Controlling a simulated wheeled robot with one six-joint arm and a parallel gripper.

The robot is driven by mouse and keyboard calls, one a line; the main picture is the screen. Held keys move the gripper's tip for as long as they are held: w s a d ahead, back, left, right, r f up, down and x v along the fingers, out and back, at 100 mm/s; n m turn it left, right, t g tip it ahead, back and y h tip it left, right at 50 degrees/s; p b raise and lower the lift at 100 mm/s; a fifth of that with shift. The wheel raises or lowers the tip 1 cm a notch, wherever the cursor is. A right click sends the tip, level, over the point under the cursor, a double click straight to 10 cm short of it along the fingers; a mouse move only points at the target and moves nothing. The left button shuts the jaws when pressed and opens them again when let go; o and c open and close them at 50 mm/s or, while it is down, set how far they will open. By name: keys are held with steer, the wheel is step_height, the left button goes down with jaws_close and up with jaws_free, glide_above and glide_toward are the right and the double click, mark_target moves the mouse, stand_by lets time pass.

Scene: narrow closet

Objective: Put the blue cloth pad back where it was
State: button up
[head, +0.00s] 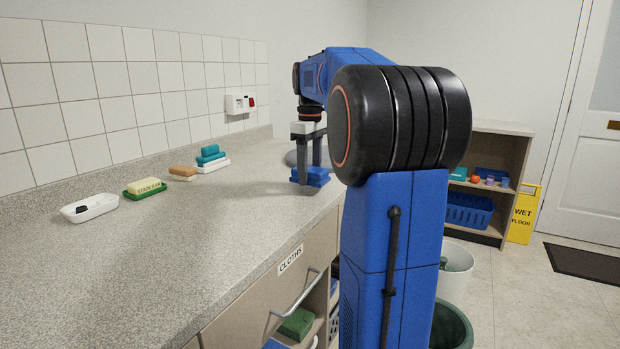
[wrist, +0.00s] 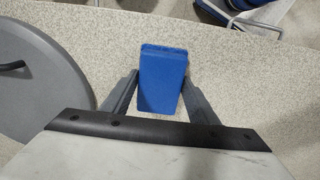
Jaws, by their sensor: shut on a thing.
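The blue cloth pad (head: 311,177) is between the fingers of my gripper (head: 307,172), which is shut on it. The pad is low over the grey counter near its front edge; I cannot tell whether it touches the surface. In the wrist view the pad (wrist: 162,78) shows as a blue block between the two grey fingers of my gripper (wrist: 160,92). A CLOTHS label (head: 291,259) is on the cabinet front below the counter. A green cloth (head: 297,323) lies in an open space beside the metal handle (head: 290,292), with some blue at its edge.
A white dish (head: 90,208), a yellow bar on a green tray (head: 145,188), a brown-topped sponge (head: 183,172) and stacked teal pads (head: 210,155) line the counter's back. A round grey lid (wrist: 38,80) lies left of the pad. My arm hides part of the right side.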

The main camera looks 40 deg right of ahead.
mark_target(310, 168)
steer(key=shift+f, duration=1)
steer(key=shift+f, duration=0.1)
steer(key=o, duration=1.1)
step_height(310, 168, up, 12)
steer(key=shift+r, duration=0.15)
